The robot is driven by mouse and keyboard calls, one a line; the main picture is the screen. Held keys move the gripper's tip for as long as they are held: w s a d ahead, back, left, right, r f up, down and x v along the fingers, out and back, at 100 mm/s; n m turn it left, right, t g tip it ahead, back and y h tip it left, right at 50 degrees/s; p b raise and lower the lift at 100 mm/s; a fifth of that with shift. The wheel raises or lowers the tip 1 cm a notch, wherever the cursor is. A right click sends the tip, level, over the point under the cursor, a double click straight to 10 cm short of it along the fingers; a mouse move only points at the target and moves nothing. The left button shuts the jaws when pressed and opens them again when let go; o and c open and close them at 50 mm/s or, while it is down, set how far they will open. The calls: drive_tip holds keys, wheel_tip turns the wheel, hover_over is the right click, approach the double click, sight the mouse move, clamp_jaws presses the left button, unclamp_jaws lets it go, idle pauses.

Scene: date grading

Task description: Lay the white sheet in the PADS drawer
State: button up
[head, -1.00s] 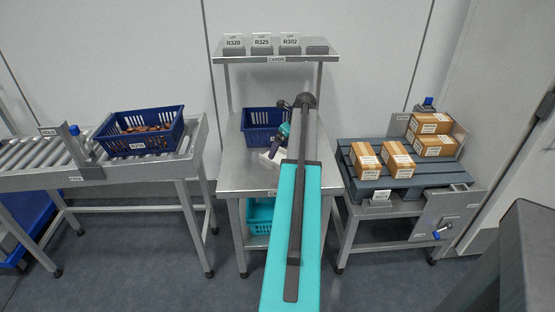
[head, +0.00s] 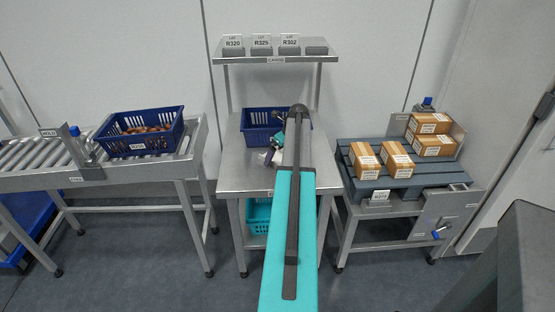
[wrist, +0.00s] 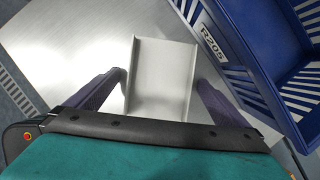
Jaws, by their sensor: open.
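A pale, sheet-like piece (wrist: 160,78) with raised side edges lies on the steel table in the wrist view. I take it for the white sheet. My gripper (wrist: 160,90) has its two dark purple fingers apart, one on each side of the piece; I cannot tell whether they touch it. In the head view my gripper (head: 272,150) is small and partly hidden by my arm, over the middle table.
A blue crate (wrist: 222,50) marked R205 stands close right of my gripper. The middle steel table (head: 235,178) has bare room at its front left. A blue basket of dates (head: 140,132) sits on the left roller table. Cartons (head: 397,160) stand on the right pallet.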

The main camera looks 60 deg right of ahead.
sight(280, 161)
idle(0.4)
drive_tip(key=c, duration=1.2)
drive_tip(key=shift+r, duration=0.1)
drive_tip(key=shift+d+r, duration=0.1)
drive_tip(key=shift+r, duration=1)
drive_tip(key=shift+s+a+r+b, duration=0.3)
drive_tip(key=shift+s+r+b, duration=0.05)
drive_tip(key=shift+r, duration=0.25)
drive_tip(key=s+a, duration=0.3)
drive_tip(key=s, duration=0.1)
drive_tip(key=s+a+r+b, duration=0.1)
drive_tip(key=s+a, duration=0.2)
drive_tip(key=s, duration=0.1)
drive_tip(key=s+a, duration=0.3)
drive_tip(key=s, duration=0.1)
drive_tip(key=shift+s+r, duration=0.1)
drive_tip(key=shift+r, duration=0.15)
